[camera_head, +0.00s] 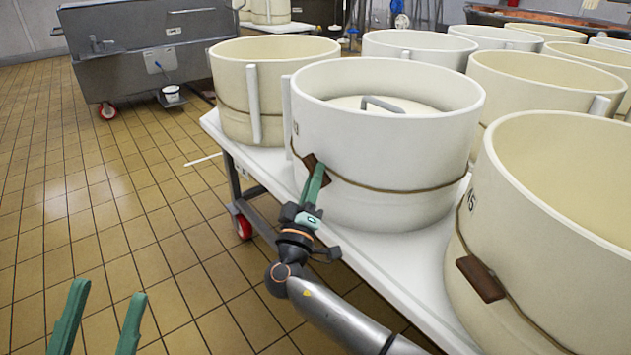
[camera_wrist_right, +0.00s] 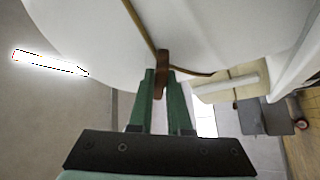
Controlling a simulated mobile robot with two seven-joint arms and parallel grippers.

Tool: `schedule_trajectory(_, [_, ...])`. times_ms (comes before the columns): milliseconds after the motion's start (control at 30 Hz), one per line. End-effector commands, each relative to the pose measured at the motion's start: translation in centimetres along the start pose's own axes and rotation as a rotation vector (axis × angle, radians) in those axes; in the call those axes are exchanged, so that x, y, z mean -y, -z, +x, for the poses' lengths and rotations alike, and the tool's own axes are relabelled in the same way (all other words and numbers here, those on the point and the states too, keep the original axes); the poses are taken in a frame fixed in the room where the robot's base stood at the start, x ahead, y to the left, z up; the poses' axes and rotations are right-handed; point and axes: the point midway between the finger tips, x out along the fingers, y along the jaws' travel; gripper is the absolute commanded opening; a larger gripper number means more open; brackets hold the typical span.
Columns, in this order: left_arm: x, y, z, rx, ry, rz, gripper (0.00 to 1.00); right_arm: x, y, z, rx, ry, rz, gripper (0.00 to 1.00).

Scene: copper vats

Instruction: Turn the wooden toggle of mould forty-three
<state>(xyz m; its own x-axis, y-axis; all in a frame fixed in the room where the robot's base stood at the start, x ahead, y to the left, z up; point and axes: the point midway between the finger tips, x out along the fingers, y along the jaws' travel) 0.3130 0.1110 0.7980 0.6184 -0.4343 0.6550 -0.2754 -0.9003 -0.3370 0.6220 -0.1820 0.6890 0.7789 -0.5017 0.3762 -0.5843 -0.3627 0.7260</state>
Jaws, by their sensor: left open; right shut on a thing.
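A white round mould (camera_head: 385,160) stands at the middle of the white table, with a cord around it. Its number is too small to read. Its brown wooden toggle (camera_head: 309,166) is on the cord at the front left of the wall. My right gripper (camera_head: 317,172) is shut on the toggle, partly covering it. In the right wrist view the toggle (camera_wrist_right: 162,62) stands between the green fingertips of the right gripper (camera_wrist_right: 162,78). My left gripper (camera_head: 109,291) is open and empty over the tiled floor, apart from the table.
A mould marked 45 (camera_head: 560,215) with its own toggle (camera_head: 480,279) stands at right. Another cream mould (camera_head: 233,105) stands behind left, and several more behind. The table (camera_head: 270,165) has a red wheel. The floor (camera_head: 90,200) at left is clear up to the grey tank (camera_head: 140,70).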

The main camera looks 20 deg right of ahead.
Motion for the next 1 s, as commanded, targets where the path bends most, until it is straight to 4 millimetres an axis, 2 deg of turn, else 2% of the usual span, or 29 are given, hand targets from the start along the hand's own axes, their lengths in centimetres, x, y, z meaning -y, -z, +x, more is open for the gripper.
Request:
schedule_trajectory(500, [0.14,0.02,-0.04,0.001,0.002,0.003,0.50,0.42,0.27,0.03,-0.001,-0.253,0.386,0.00])
schedule_trajectory(1000, [0.11,0.02,-0.08,0.002,-0.003,0.005,0.50,0.48,0.28,0.07,0.001,-0.362,0.558,0.00])
